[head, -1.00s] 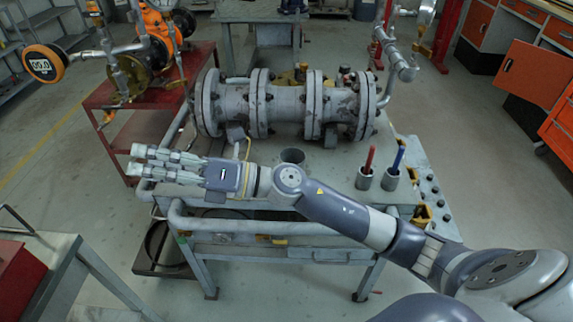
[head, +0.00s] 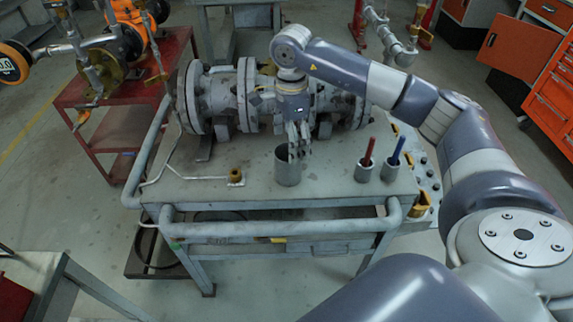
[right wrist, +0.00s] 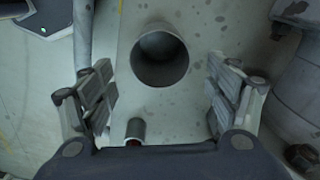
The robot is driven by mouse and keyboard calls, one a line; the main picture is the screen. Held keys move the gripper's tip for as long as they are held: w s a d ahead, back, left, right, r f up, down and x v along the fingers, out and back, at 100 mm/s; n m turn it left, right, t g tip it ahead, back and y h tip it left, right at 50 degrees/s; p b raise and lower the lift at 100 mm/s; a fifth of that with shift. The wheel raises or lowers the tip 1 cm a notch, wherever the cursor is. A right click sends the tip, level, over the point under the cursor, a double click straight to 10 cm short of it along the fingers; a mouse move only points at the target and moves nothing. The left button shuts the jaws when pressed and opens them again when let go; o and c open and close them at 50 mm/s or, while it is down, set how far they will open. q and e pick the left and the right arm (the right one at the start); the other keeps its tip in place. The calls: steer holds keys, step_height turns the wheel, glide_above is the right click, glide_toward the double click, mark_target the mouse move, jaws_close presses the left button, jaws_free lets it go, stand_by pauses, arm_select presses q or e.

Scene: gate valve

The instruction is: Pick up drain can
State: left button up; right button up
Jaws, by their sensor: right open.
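The drain can (head: 287,170) is a grey open-topped cylinder standing upright on the grey bench (head: 240,197), in front of the flanged valve body. My right gripper (head: 298,148) points down just above and slightly behind the can's rim in the head view. In the right wrist view the can (right wrist: 160,60) shows its dark round mouth between and ahead of the two spread fingers (right wrist: 160,82). The gripper is open, with nothing between its fingers. Whether a finger touches the can cannot be told. My left gripper is not in view.
Two small cups with a red marker (head: 369,152) and a blue marker (head: 399,150) stand right of the can. The flanged valve body (head: 222,100) lies behind. A thin bent pipe with a brass fitting (head: 235,176) lies left. A red cart (head: 110,100) stands beyond.

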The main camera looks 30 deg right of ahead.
mark_target(288, 165)
step_height(288, 165, down, 4)
steer(key=shift+r, duration=0.25)
steer(key=shift+w+a+f+p, duration=0.1)
steer(key=shift+f+p, duration=0.15)
steer(key=shift+f, duration=0.65)
steer(key=shift+s+a+f+p, duration=0.15)
steer(key=shift+f+p, duration=0.1)
steer(key=shift+f, duration=0.65)
steer(key=shift+w+a+f+p, duration=0.15)
steer(key=shift+f+p, duration=0.1)
steer(key=shift+f, duration=0.65)
steer(key=c, duration=1.2)
